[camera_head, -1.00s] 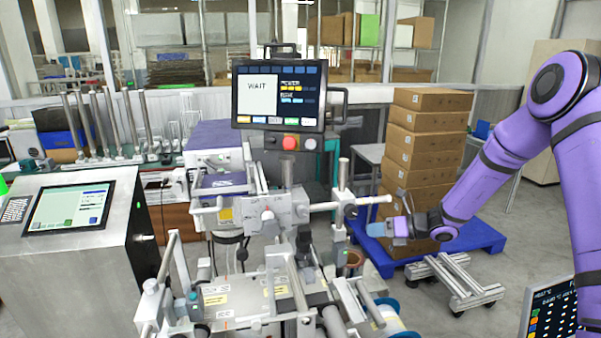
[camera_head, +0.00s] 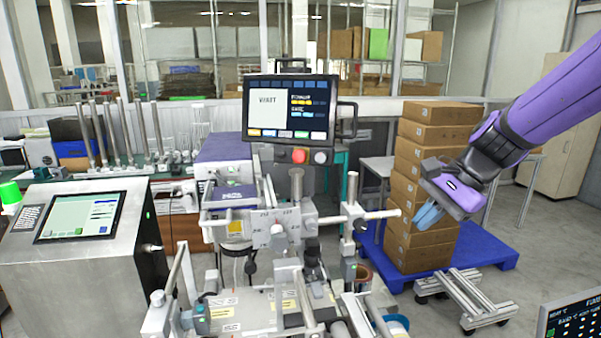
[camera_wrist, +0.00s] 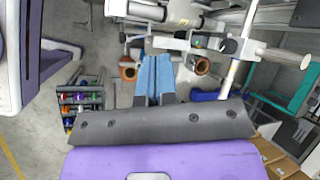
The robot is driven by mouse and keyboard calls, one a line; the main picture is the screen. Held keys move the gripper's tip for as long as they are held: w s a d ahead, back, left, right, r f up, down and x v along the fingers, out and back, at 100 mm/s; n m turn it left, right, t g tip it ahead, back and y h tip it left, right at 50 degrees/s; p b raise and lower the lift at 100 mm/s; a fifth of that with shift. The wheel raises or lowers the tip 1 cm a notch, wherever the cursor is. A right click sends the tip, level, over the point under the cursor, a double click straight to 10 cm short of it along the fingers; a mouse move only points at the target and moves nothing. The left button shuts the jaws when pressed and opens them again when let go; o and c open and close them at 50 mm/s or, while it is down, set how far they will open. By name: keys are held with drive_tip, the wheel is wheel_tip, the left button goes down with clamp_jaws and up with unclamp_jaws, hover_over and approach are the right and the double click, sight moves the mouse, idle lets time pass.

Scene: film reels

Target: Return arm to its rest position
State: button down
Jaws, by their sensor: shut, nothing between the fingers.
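My purple arm reaches in from the right in the head view. My gripper (camera_head: 428,215) hangs in front of the stacked boxes, to the right of the machine, with its blue fingers pointing down and left. In the wrist view my gripper (camera_wrist: 154,80) shows its two blue fingers side by side, closed together, with nothing between them. It touches nothing that I can see. Copper-coloured reels (camera_wrist: 128,70) show beyond the fingers in the wrist view.
The labelling machine (camera_head: 280,230) with rods and rollers fills the middle. A monitor (camera_head: 290,108) stands above it. Brown boxes (camera_head: 425,160) are stacked on a blue pallet (camera_head: 485,253). A wheeled metal frame (camera_head: 470,300) stands on the floor. A rack of coloured reels (camera_wrist: 82,103) shows in the wrist view.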

drive_tip(key=s+d+r+n+t+h, duration=0.1)
drive_tip(key=s+d+r+n+h, duration=0.1)
drive_tip(key=s, duration=0.4)
drive_tip(key=s+d+r+n+t+h, duration=0.1)
drive_tip(key=s+d+r+n+h, duration=0.1)
drive_tip(key=s+n, duration=0.3)
drive_tip(key=s+d+r+n+t+h, duration=0.2)
drive_tip(key=s+d+r+n, duration=0.1)
drive_tip(key=s, duration=0.4)
drive_tip(key=shift+s+d+n, duration=0.25)
drive_tip(key=shift+d+n, duration=0.15)
drive_tip(key=shift+n, duration=0.1)
